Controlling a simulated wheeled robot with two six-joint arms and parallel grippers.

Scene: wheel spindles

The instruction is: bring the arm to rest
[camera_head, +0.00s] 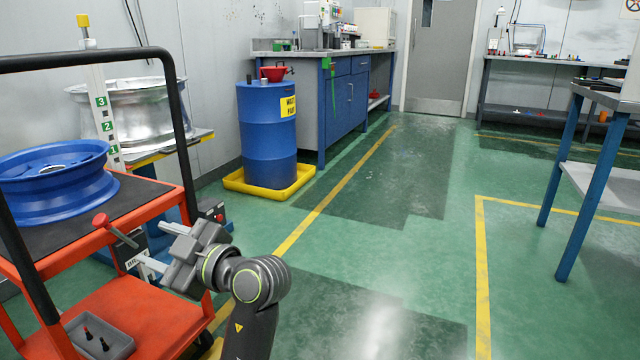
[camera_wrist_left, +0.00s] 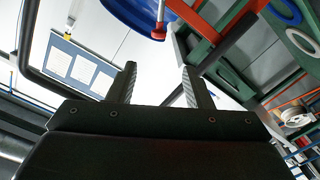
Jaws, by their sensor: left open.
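My left gripper (camera_head: 150,246) is in the lower left of the head view, at the end of my arm, beside the orange-red cart (camera_head: 160,310). Its two fingers point left toward the cart and stand apart with nothing between them. In the left wrist view the fingers (camera_wrist_left: 158,70) are also spread and empty. A red-knobbed lever (camera_head: 101,220) at the cart's top edge is just left of the fingertips. I cannot tell whether they touch it. My right gripper is in neither view.
A blue wheel rim (camera_head: 55,180) lies on the cart's dark top, and a grey tray (camera_head: 98,338) sits on its lower shelf. A silver rim (camera_head: 125,105) stands behind. A blue drum (camera_head: 268,135) stands in a yellow tray (camera_head: 270,193).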

